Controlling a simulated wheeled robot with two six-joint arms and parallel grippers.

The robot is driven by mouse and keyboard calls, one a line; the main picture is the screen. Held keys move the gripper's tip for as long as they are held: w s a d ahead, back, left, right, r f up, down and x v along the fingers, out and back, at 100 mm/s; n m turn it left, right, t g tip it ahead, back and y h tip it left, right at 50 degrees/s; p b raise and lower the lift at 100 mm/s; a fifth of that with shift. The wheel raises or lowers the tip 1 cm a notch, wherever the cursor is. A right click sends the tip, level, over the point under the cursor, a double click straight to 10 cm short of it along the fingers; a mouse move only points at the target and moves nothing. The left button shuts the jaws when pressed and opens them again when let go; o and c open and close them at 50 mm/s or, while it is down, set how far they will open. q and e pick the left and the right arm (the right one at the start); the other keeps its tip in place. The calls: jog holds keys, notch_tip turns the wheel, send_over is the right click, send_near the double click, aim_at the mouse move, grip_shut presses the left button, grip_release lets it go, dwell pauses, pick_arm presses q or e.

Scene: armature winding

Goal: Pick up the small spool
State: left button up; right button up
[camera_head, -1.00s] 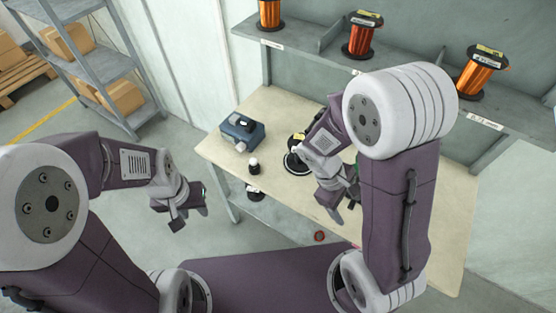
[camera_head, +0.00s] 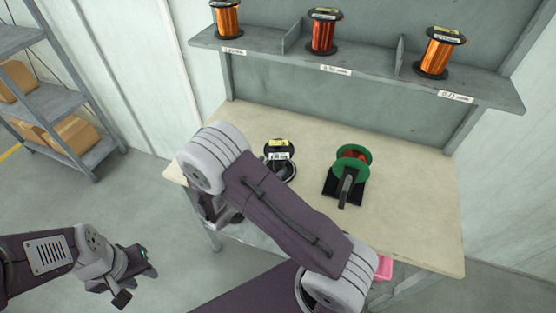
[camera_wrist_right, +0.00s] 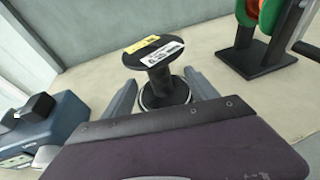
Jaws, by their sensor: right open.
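A black spool (camera_head: 279,150) with a yellow and white label on its top flange stands upright on the table. Around its foot is a dark ring with a light edge. In the right wrist view the same spool (camera_wrist_right: 158,74) is just ahead, between the lines of my right gripper's two fingers (camera_wrist_right: 160,97). The fingers are apart and empty. In the head view my right arm hides most of that gripper. My left gripper (camera_head: 136,285) hangs over the floor at lower left, away from the table, and is too small to read clearly.
A green-flanged reel on a black stand (camera_head: 347,178) is right of the spool. Orange wire spools (camera_head: 323,33) stand on the shelf behind. A blue device (camera_wrist_right: 38,128) is at the left in the wrist view. The table's right side (camera_head: 420,220) is clear.

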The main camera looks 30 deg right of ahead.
jog(key=x, duration=0.6)
jog(key=shift+w+d+r, duration=0.1)
jog(key=shift+w+r, duration=0.05)
jog(key=shift+w, duration=0.15)
jog(key=shift+s+r, duration=0.1)
jog(key=c, duration=0.5)
grip_shut()
